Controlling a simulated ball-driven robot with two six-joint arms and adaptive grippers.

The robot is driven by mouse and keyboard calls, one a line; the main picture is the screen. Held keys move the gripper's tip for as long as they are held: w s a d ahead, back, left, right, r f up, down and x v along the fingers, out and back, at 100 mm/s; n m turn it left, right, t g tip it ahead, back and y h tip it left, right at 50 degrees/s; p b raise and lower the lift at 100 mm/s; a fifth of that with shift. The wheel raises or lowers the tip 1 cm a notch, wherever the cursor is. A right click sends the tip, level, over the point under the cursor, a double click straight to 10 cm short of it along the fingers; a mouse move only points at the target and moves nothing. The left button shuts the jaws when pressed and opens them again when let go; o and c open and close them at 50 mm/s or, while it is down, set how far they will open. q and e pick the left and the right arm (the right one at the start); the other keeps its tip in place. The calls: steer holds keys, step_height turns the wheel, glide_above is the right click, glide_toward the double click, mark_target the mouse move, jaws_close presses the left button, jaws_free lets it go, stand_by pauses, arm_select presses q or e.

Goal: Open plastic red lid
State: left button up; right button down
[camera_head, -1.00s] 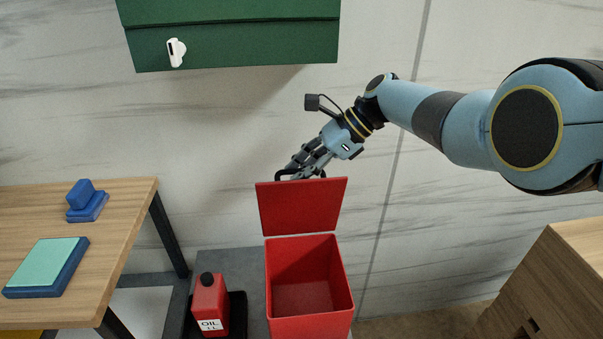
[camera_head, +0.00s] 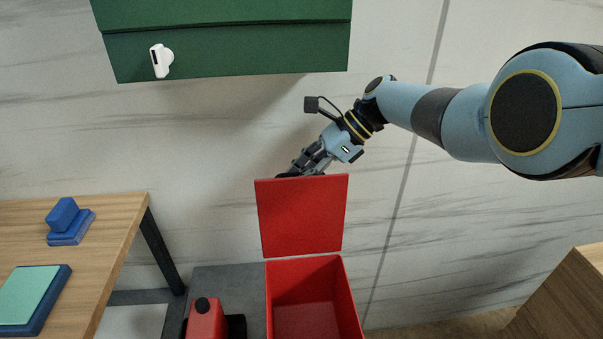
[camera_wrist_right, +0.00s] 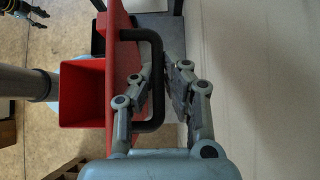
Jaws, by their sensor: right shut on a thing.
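The red plastic lid (camera_head: 302,218) stands raised, roughly upright, at the back edge of the open red bin (camera_head: 308,310). The bin's inside shows and looks empty. My right gripper (camera_head: 296,170) is behind the lid's top edge, its fingertips partly hidden by the lid. In the right wrist view, my right gripper (camera_wrist_right: 172,88) is shut on the black handle (camera_wrist_right: 152,55) on the lid's outer face. The red lid (camera_wrist_right: 122,60) is seen nearly edge-on there, with the open bin (camera_wrist_right: 82,95) beyond it. My left gripper cannot be made out with certainty in the head view.
A red oil can (camera_head: 205,320) stands left of the bin. A wooden table (camera_head: 110,235) at left holds blue items (camera_head: 68,222). A green cabinet (camera_head: 225,45) hangs above on the wall. Wooden furniture (camera_head: 565,295) stands at lower right.

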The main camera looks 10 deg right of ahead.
steer(key=shift+w+r, duration=0.1)
steer(key=shift+w, duration=0.05)
stand_by(0.3)
steer(key=c, duration=1.6)
jaws_free()
steer(key=shift+c, duration=0.2)
steer(key=shift+d+r, duration=0.3)
steer(key=shift+d, duration=0.15)
steer(key=d+r, duration=0.3)
steer(key=d, duration=1.1)
steer(key=shift+d, duration=0.35)
